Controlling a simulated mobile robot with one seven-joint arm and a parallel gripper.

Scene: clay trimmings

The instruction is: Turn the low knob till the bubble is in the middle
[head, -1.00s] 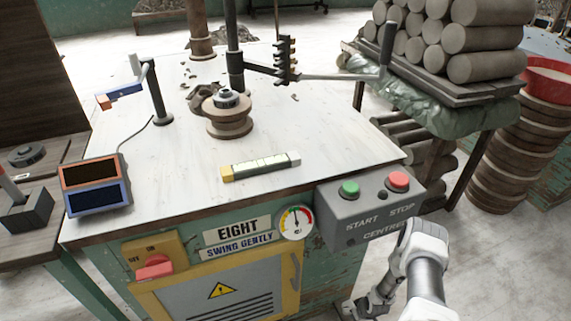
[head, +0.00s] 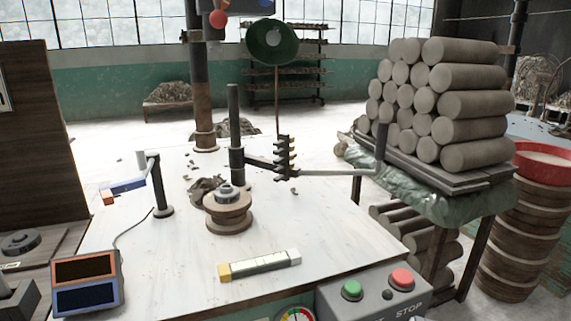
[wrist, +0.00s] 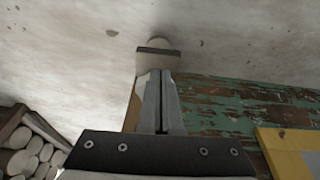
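A level (head: 260,265) with a yellow left end and a pale segmented window lies near the front of the white table top (head: 330,235). Its bubble is too small to make out. No knob can be named with certainty. In the wrist view my gripper (wrist: 159,82) has its two grey fingers close together, with only a thin dark seam between them. Just past their tips are a pale block with a dark edge (wrist: 158,60) and a small pale round piece (wrist: 158,42); whether the fingers touch these is unclear. My gripper is hidden in the head view.
Green peeling boards (wrist: 235,110) and a yellow panel (wrist: 285,150) are at the right of the wrist view. The head view shows a start/stop box (head: 375,290), a two-window display (head: 87,283), a clay-roll stack (head: 440,100) and a cut-off dial (head: 296,314).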

